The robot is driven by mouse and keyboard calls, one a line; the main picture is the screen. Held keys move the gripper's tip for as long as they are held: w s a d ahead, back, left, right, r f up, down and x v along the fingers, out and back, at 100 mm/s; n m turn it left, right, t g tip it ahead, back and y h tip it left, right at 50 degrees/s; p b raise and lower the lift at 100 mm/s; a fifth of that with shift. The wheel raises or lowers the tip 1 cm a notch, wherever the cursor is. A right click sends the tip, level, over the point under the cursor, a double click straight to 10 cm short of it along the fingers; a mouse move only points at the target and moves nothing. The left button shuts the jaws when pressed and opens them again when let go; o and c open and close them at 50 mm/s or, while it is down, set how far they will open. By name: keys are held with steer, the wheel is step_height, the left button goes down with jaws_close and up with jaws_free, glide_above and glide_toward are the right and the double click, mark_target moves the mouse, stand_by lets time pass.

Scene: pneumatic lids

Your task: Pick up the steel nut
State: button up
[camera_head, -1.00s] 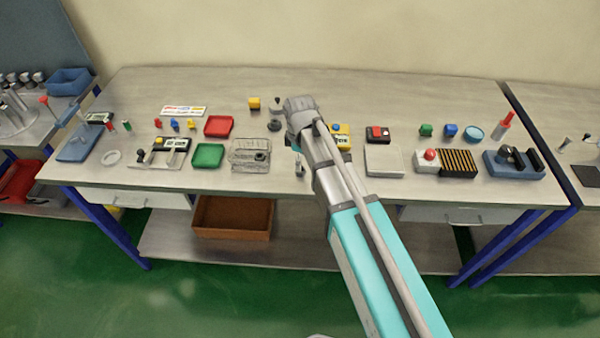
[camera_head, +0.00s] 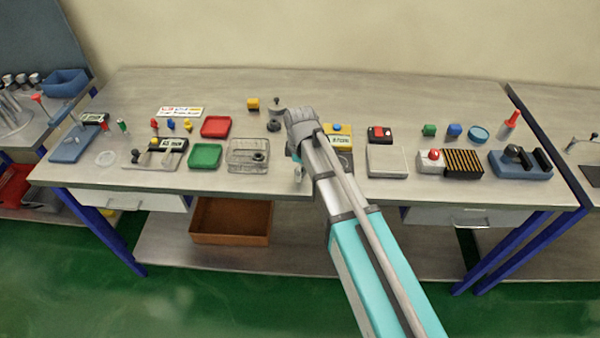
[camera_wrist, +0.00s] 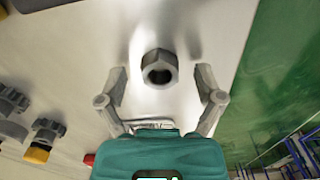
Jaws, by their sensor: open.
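The steel nut (camera_wrist: 159,69) shows in the wrist view as a grey hexagonal ring with a dark hole facing the camera. It is on the pale bench top. My gripper (camera_wrist: 162,79) is open, with one finger to the left of the nut and one to the right, both apart from it. In the head view my gripper (camera_head: 297,161) is low at the front middle of the bench. My arm covers much of that spot, and I cannot make out the nut clearly there.
The bench's front edge is close, with the green floor (camera_wrist: 276,95) to the right in the wrist view. A wire basket (camera_head: 247,157) stands left of my gripper and a grey tray (camera_head: 386,161) to its right. Dark knobs (camera_wrist: 12,101) lie left in the wrist view.

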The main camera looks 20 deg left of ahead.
jaws_close()
stand_by(0.5)
steer(key=shift+r, duration=0.1)
step_height(320, 180, up, 3)
steer(key=p, duration=0.2)
steer(key=shift+f+p, duration=0.2)
steer(key=shift+p, duration=0.2)
steer(key=s+d+r+p, duration=0.7)
steer(key=s+r+p, duration=0.3)
steer(key=s, duration=0.2)
steer(key=shift+r, duration=0.1)
stand_by(0.4)
